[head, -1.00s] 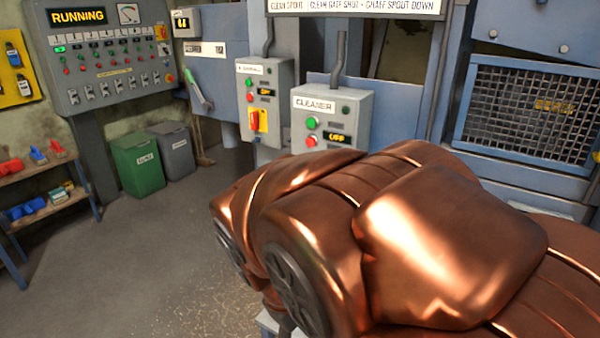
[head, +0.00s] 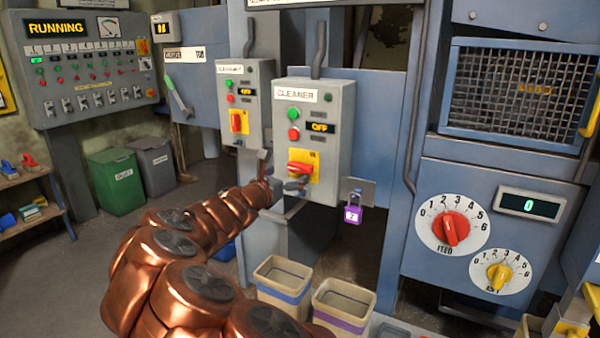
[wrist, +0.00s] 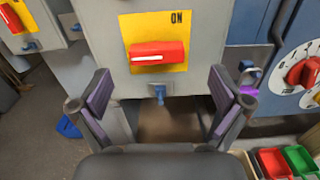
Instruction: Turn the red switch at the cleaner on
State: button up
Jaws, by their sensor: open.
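The cleaner box (head: 340,135) is a grey panel labelled CLEANER with green and red buttons and a display reading OFF. The red switch (head: 301,168) sits on a yellow plate low on its front. In the wrist view the red switch (wrist: 157,55) lies horizontal, its white mark at the left end, with ON printed above right. My gripper (wrist: 160,100) is open and empty, its fingers apart below and to either side of the switch, not around it. In the head view my gripper (head: 280,187) is close to the box's lower front, partly hidden by my arm.
A purple padlock (head: 352,214) hangs on a bracket right of the box. A similar box with a red switch (head: 238,121) stands to the left. Bins (head: 343,302) stand below. Dials (head: 452,228) are at right.

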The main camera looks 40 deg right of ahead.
aim_at(298, 166)
jog(key=shift+w+d+f, duration=0.15)
jog(key=shift+w+d, duration=0.15)
jog(key=shift+w, duration=0.05)
jog(key=shift+x, duration=3.55)
jog(key=shift+c, duration=0.4)
jog(key=c, duration=1)
